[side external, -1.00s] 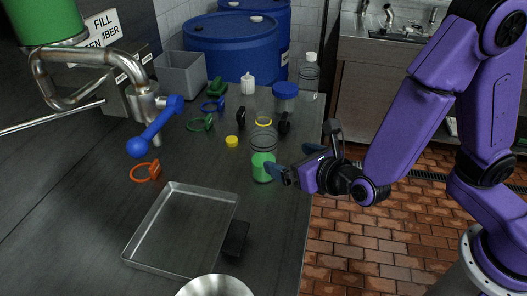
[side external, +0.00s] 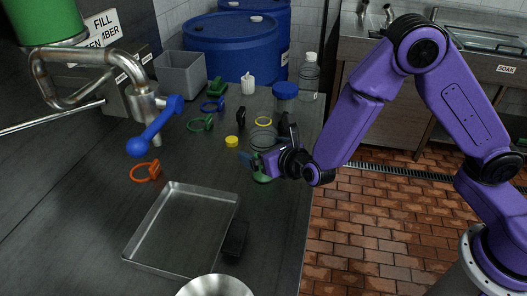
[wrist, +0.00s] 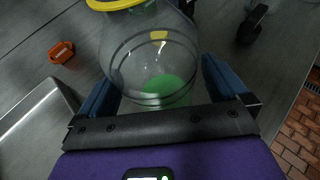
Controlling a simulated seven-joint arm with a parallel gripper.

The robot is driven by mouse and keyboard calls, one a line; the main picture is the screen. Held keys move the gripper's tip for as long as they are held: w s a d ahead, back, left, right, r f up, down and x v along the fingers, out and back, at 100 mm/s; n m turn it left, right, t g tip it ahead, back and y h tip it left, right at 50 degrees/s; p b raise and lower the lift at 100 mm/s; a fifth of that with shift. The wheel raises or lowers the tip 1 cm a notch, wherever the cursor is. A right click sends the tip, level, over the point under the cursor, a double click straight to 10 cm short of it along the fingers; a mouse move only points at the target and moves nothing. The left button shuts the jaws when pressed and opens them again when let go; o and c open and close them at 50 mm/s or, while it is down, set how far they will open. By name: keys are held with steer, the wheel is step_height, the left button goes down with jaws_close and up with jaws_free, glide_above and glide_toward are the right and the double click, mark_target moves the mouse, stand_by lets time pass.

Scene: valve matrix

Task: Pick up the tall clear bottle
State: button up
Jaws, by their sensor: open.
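A clear bottle with green liquid in its bottom and a yellow ring at its mouth (side external: 262,137) stands upright near the table's right edge. My gripper (side external: 252,163) is open at its lower part, partly hiding it. In the wrist view the bottle (wrist: 150,60) stands between the two open blue fingers (wrist: 155,85); I cannot tell whether they touch it. Another clear bottle with a white cap (side external: 309,76) stands farther back at the table's right edge, apart from my gripper.
A blue-lidded clear jar (side external: 285,98) stands behind the bottle. A yellow cap (side external: 231,141) lies left of it. A shallow metal tray (side external: 147,258), a steel bowl (side external: 214,287) and an orange clamp (side external: 145,171) are nearer. A blue-handled valve (side external: 155,130) hangs over the table's left.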

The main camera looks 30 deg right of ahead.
mark_target(263, 141)
steer(key=c, duration=1.2)
steer(key=shift+r, duration=0.45)
step_height(263, 141, up, 2)
steer(key=shift+r, duration=0.1)
steer(key=s+d+r, duration=0.2)
steer(key=s+r, duration=0.3)
steer(key=s, duration=0.1)
steer(key=s+d+r, duration=0.3)
steer(key=s+r, duration=0.2)
steer(key=s, duration=0.1)
steer(key=shift+s+d, duration=0.35)
